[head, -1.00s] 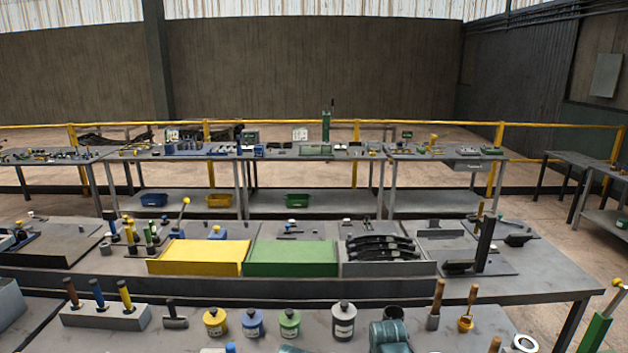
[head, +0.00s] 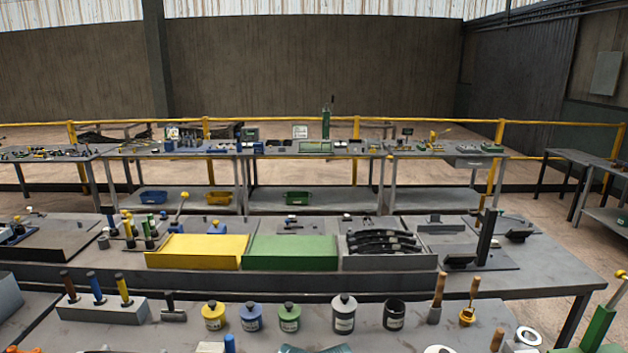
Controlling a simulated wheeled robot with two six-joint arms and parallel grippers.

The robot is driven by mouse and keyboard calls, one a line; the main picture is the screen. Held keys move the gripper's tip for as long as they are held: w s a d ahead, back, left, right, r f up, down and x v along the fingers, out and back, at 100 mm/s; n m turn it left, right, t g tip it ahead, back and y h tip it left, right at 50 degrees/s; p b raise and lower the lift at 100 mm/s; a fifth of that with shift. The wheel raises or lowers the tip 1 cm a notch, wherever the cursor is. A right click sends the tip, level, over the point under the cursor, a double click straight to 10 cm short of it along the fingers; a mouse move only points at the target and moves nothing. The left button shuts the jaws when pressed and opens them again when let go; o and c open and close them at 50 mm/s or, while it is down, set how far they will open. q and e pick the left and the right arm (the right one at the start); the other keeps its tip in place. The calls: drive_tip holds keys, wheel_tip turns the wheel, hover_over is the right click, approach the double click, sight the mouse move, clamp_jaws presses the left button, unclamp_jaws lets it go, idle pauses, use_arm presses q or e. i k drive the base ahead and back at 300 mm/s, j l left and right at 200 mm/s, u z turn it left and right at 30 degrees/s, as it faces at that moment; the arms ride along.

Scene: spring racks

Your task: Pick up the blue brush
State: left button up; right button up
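A blue-handled tool (head: 96,288) stands upright in a grey block (head: 104,313) at the front left of the near table in the head view. It stands between a brown-handled tool (head: 69,287) and a yellow-handled tool (head: 123,290). Its lower end is hidden in the block, so I cannot see bristles. A second blue upright piece (head: 229,343) is cut off by the bottom edge, and I cannot tell what it is. Neither of my grippers can be made out in the head view.
A small dark hammer-like tool (head: 173,309) is right of the block. Yellow (head: 214,317), blue (head: 251,319) and green (head: 289,318) pots stand further right, then a grey canister (head: 344,315) and black cup (head: 394,315). A raised bench with yellow (head: 198,251) and green (head: 290,256) trays lies behind.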

sight(99, 301)
drive_tip(key=u, duration=1.4)
